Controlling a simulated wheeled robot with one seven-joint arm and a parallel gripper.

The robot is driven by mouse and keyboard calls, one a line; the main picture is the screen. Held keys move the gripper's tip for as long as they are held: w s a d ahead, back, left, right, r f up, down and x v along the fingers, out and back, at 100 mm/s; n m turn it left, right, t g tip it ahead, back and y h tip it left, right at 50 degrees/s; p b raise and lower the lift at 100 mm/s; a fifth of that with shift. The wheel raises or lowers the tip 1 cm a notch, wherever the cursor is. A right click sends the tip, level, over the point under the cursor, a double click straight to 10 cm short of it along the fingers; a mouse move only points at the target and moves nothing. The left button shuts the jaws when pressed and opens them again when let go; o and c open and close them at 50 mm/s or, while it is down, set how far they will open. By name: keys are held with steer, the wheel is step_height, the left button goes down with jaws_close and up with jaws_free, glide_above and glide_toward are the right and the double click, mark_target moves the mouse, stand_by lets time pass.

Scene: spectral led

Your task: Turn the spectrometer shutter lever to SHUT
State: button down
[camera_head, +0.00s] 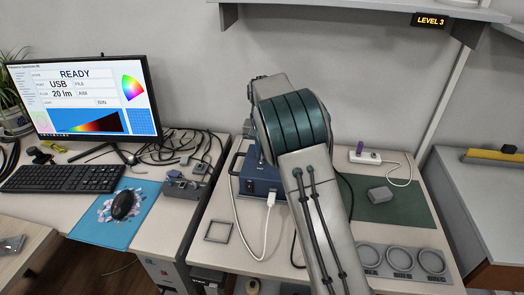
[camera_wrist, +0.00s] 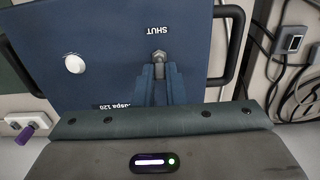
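The spectrometer is a blue box (camera_head: 258,184) on the middle desk in the head view, largely hidden behind my arm. Its blue face (camera_wrist: 105,45) fills the upper part of the wrist view. A small metallic lever end (camera_wrist: 159,57) shows just below the upside-down SHUT label (camera_wrist: 158,28). My gripper (camera_wrist: 160,72) has its two blue-grey fingers close together at this lever, one on each side, with a narrow gap. I cannot tell whether they press on it. The rest of the lever is hidden. The head view does not show my gripper.
A white round knob (camera_wrist: 74,64) is on the box face, and a black handle (camera_wrist: 233,45) is at its right side. White cables (camera_head: 265,225) run in front of the box. A monitor (camera_head: 85,98) reads READY. A grey block (camera_head: 380,194) lies on a green mat (camera_head: 400,213).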

mark_target(261, 158)
steer(key=shift+f+b, duration=0.1)
steer(key=shift+b, duration=0.45)
steer(key=t+b, duration=0.1)
steer(key=b, duration=0.1)
steer(key=s+t+b, duration=0.1)
steer(key=b, duration=0.1)
steer(key=shift+a+f+t, duration=0.2)
steer(key=shift+t, duration=0.1)
steer(key=t+b, duration=0.2)
steer(key=b, duration=0.3)
steer(key=s+t+h+b, duration=0.1)
steer(key=t+b, duration=0.1)
steer(key=b, duration=0.3)
steer(key=shift+s+a+f+b, duration=0.1)
steer(key=shift+s+a+b, duration=0.05)
steer(key=shift+b, duration=0.15)
steer(key=t+b, duration=0.1)
steer(key=b, duration=0.2)
steer(key=t+b, duration=0.1)
steer(key=b, duration=0.2)
steer(key=shift+s+f+h, duration=0.15)
steer(key=shift+s+h, duration=0.15)
steer(key=shift+h, duration=0.1)
steer(key=shift+b, duration=0.8)
steer(key=shift+s+t+b, duration=0.15)
steer(key=shift+t+b, duration=0.35)
steer(key=shift+b, duration=0.65)
steer(key=shift+r+b, duration=0.3)
steer(key=shift+b, duration=0.1)
